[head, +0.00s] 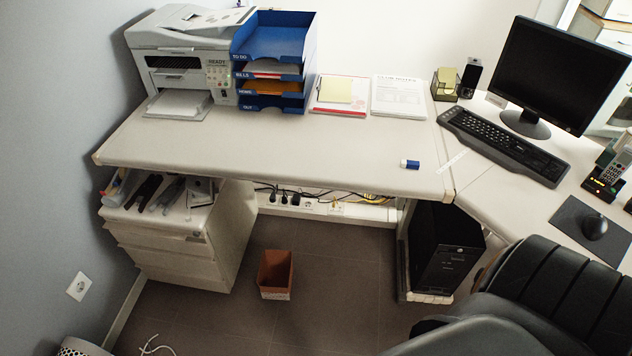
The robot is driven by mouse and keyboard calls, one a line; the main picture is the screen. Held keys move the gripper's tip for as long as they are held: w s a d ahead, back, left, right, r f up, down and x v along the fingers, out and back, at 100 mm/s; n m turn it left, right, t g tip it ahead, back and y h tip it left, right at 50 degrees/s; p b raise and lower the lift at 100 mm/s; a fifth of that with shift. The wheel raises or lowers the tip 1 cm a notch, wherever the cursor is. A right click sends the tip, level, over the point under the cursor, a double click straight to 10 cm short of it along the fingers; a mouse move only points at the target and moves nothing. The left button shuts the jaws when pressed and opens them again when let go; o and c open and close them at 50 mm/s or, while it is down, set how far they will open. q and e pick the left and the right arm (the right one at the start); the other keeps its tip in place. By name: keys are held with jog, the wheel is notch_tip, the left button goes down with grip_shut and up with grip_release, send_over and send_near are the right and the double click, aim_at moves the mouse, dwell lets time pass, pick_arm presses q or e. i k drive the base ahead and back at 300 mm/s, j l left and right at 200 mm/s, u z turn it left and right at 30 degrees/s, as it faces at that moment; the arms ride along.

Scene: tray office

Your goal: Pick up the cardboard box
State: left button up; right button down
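An open-topped brown box (275,283), the one thing here that looks like the cardboard box, stands upright on the dark tiled floor in the head view. It is below the desk's front edge, between the drawer cabinet and the black computer. Its inside looks empty, though its bottom is hard to make out. Neither of my grippers shows in this view, and nothing touches the box.
The desk (270,150) overhangs behind the box. A drawer cabinet (165,250) stands left, a black computer tower (440,265) right, and a black chair (540,300) front right. A white cable (152,346) lies front left. Floor around the box is clear.

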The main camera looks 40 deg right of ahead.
aim_at(275, 275)
jog(key=z, duration=0.7)
